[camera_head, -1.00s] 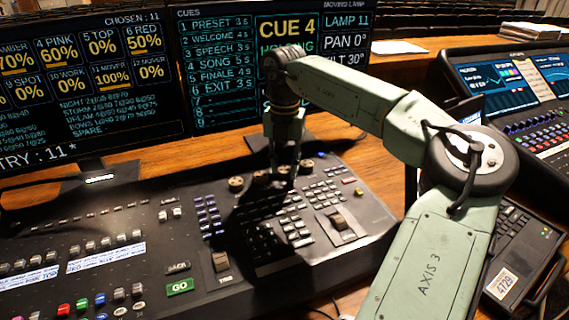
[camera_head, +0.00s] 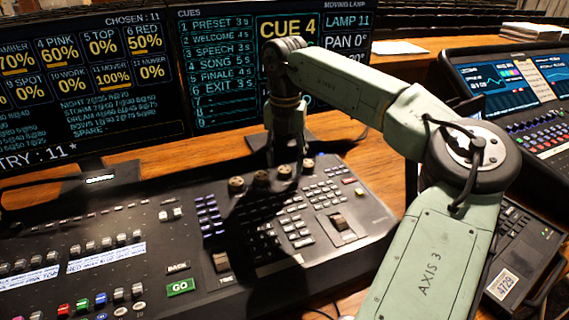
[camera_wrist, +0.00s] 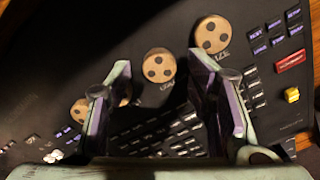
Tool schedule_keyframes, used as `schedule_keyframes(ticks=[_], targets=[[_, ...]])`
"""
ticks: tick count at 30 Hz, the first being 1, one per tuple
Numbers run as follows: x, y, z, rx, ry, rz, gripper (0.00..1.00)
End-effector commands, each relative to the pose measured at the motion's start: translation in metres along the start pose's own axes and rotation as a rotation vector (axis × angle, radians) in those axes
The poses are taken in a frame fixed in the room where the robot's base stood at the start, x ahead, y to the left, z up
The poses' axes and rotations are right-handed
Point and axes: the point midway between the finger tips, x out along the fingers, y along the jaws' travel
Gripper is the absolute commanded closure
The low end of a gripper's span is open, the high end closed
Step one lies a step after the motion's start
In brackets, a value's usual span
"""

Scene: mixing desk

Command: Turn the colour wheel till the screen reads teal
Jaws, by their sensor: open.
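A row of round tan-topped wheels (camera_head: 261,178) stands on the desk's right part. In the wrist view, one wheel (camera_wrist: 159,66) appears between the spread fingers and another wheel (camera_wrist: 212,34) lies beyond the right finger. I cannot read the labels well enough to tell which is the colour wheel.
The screens stand close behind my gripper. Another console (camera_head: 520,90) is at the right.

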Motion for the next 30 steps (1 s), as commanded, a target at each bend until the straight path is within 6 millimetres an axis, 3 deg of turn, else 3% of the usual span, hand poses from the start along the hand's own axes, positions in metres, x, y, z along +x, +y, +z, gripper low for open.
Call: schedule_keyframes(ticks=[6, 12, 30], targets=[[-0.036, 0.001, -0.001, 0.0, 0.0, 0.001, 0.51], [-0.057, 0.002, -0.001, -0.003, 0.003, 0.002, 0.51], [-0.062, 0.002, -0.001, -0.003, 0.004, 0.002, 0.51]])
